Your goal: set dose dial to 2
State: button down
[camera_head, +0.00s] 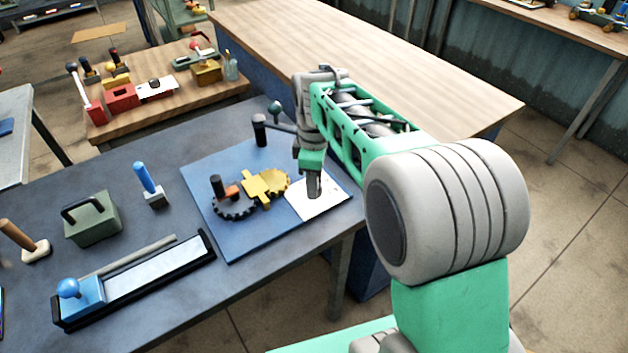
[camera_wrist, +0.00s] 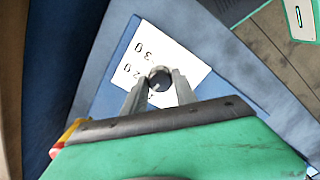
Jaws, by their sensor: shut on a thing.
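The dose dial's white plate (camera_head: 328,203) lies at the near right corner of the blue board (camera_head: 232,237). My gripper (camera_head: 314,192) reaches down over this plate. In the wrist view its two fingers (camera_wrist: 160,84) are shut on a dark round knob (camera_wrist: 160,75) that stands over the plate. The fingers and knob hide part of the plate's print. I cannot tell which mark the knob points at.
A yellow part (camera_head: 258,187) and a dark gear (camera_head: 235,208) sit left of my gripper. A dark-handled lever (camera_head: 260,130) stands behind.

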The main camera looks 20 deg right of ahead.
jog(key=m+p, duration=0.1)
jog(key=m, duration=0.4)
jog(key=shift+m+p, duration=0.4)
jog(key=shift+m, duration=2)
jog(key=c, duration=1)
grip_release()
jog(key=shift+o, duration=0.2)
notch_tip(320, 180, up, 8)
jog(key=shift+f, duration=0.1)
